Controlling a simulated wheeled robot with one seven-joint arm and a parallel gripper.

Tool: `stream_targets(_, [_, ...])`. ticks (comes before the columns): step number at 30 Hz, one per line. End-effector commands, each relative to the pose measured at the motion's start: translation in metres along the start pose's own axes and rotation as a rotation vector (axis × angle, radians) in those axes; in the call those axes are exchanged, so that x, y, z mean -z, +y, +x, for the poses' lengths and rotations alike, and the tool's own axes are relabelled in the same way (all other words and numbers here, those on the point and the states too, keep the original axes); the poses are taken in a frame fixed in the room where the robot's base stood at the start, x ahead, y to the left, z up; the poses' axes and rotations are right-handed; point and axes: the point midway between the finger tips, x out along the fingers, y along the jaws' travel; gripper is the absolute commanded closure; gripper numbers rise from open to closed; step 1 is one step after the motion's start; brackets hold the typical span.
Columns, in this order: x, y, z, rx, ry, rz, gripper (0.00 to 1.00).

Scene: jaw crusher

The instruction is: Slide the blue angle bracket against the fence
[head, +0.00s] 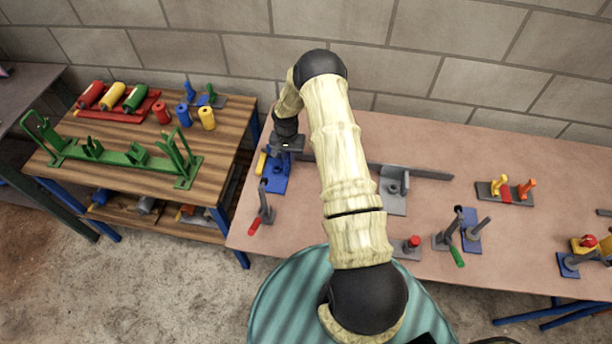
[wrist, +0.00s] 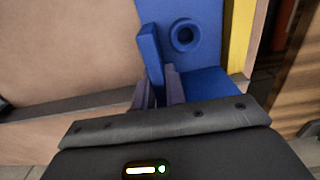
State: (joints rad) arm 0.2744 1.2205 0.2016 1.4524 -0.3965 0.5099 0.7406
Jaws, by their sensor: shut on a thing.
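The blue angle bracket (head: 278,180) lies at the left end of the pinkish bench, with an upright flange and a flat plate with a round boss. In the wrist view the bracket (wrist: 205,50) shows its flange between my fingers. My gripper (head: 285,150) is shut on that flange; in the wrist view its fingertips (wrist: 158,80) sit either side of it. The fence (head: 425,173) is a long dark grey bar along the bench; a dark strip in the wrist view (wrist: 50,108) looks like it. My gripper hides whether bracket and fence touch.
A yellow block (head: 262,163) borders the bracket's left side. A red-handled clamp (head: 264,212) stands in front of it. A grey angle bracket (head: 393,195) sits by the fence, right of my arm. A wooden table (head: 85,165) with colored parts stands to the left.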

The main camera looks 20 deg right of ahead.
Motion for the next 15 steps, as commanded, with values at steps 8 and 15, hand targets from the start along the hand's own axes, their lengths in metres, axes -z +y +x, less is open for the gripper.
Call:
stream_targets(8, [0.0014,-0.0048,-0.0013,0.003,0.005,0.000,1.00])
stream_targets(15, [0.0015,-0.0052,-0.0015,0.004,0.005,0.000,0.85])
